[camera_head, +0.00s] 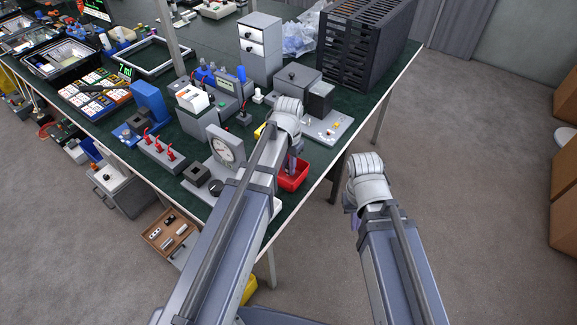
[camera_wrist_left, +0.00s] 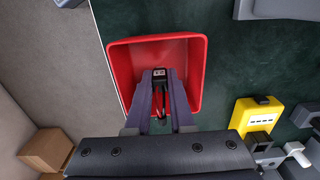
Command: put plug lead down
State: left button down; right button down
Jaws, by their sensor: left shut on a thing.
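In the left wrist view my left gripper (camera_wrist_left: 160,98) is shut on the plug lead (camera_wrist_left: 159,75), whose dark plug end shows between the purple fingertips. The fingers reach over a red bin (camera_wrist_left: 121,72), with the plug over its open inside. I cannot tell whether the plug touches the bin's floor. In the head view the red bin (camera_head: 296,181) sits near the table's front edge, partly hidden by my left arm. My right gripper (camera_head: 351,223) is off the table to the right, mostly hidden behind its own wrist, so its fingertips do not show.
A yellow device (camera_wrist_left: 257,116) stands beside the bin in the left wrist view. In the head view a dial gauge (camera_head: 226,150) stands left of my left arm, and a grey box unit (camera_head: 297,78) is behind the bin. A black rack (camera_head: 362,45) stands at the back right.

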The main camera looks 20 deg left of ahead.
aim_at(288, 165)
pick_arm(q)
jog(key=shift+f, duration=0.25)
jog(key=c, duration=0.8)
grip_release()
jog(key=shift+r, duration=0.1)
notch_tip(288, 165, up, 13)
jog(key=p, duration=1.3)
jog(key=shift+y, duration=0.6)
jog(key=s+d, duration=0.3)
jog(key=s, duration=0.1)
jog(key=s+d, duration=0.4)
jog(key=s, duration=0.1)
jog(key=s+d, duration=0.3)
jog(key=s, duration=0.2)
jog(key=shift+s+d+r, duration=0.1)
jog(key=shift+s+d, duration=0.05)
jog(key=shift+d, duration=0.1)
